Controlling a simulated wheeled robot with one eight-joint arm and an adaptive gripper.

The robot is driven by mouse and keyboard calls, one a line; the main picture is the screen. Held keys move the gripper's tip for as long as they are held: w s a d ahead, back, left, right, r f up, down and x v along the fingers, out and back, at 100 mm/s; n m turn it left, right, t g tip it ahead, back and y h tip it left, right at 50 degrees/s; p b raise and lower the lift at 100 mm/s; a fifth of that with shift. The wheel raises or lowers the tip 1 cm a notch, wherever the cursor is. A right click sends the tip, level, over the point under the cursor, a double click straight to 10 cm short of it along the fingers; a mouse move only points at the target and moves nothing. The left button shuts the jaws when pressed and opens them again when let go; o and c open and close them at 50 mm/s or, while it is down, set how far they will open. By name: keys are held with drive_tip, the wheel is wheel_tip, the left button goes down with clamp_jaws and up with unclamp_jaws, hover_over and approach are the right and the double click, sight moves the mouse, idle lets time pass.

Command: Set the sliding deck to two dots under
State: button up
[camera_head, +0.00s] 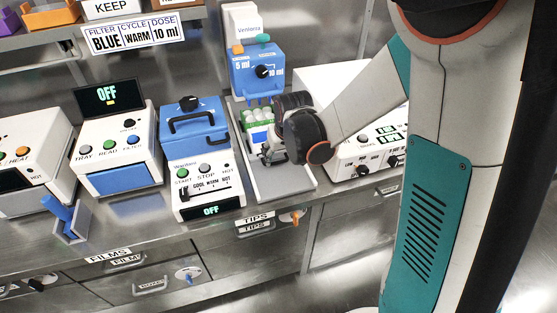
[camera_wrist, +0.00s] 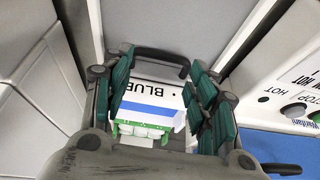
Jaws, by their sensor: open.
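The sliding deck stands on the bench on a long pale base plate (camera_head: 280,185), below a blue dispenser head (camera_head: 255,70) with a black knob. A filter box (camera_head: 258,134) with a blue band, white vials and a green rack sits on it. In the wrist view the box (camera_wrist: 150,105) reads "BLUE". A black bar handle (camera_wrist: 158,56) lies just beyond it. My gripper (camera_wrist: 160,72) is open, its fingers on either side of the box; contact is unclear. In the head view my gripper (camera_head: 270,152) hides part of the deck. I cannot read the deck's dot marks.
A blue-lidded machine (camera_head: 195,130) with a black handle stands close on the left. A white instrument (camera_head: 350,150) stands close on the right, partly behind my arm. A sign (camera_head: 120,35) reads BLUE, WARM, 10 ml. Drawers (camera_head: 250,235) lie below the bench edge.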

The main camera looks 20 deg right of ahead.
drive_tip(key=shift+o, duration=1.4)
drive_tip(key=shift+s+r, duration=0.85)
drive_tip(key=shift+r, duration=0.25)
drive_tip(key=shift+v, duration=3)
drive_tip(key=shift+w, duration=0.1)
drive_tip(key=s+r+t, duration=0.1)
drive_tip(key=s+r, duration=0.3)
drive_tip(key=s, duration=0.5)
drive_tip(key=s+r+t, duration=0.1)
drive_tip(key=s+r, duration=0.3)
drive_tip(key=s, duration=0.6)
drive_tip(key=shift+r+t, duration=0.3)
drive_tip(key=shift+r, duration=0.05)
